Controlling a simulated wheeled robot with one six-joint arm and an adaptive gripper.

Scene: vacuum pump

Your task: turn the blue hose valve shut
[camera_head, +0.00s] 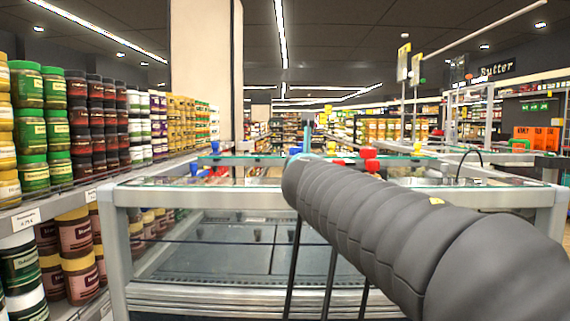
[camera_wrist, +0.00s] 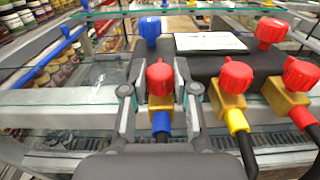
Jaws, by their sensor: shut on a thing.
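In the wrist view, the blue hose valve has a red knob (camera_wrist: 160,78), a brass body (camera_wrist: 161,102) and a blue hose end (camera_wrist: 161,124) below. My gripper (camera_wrist: 160,76) has one finger on each side of the red knob and is shut on it. The fingers cover the knob's sides. In the head view my dark ribbed arm hides most of this area, and I cannot make out the held knob there.
A blue knob (camera_wrist: 150,28) and a white label plate (camera_wrist: 210,41) are behind. Stocked shelves (camera_head: 75,130) line the left.

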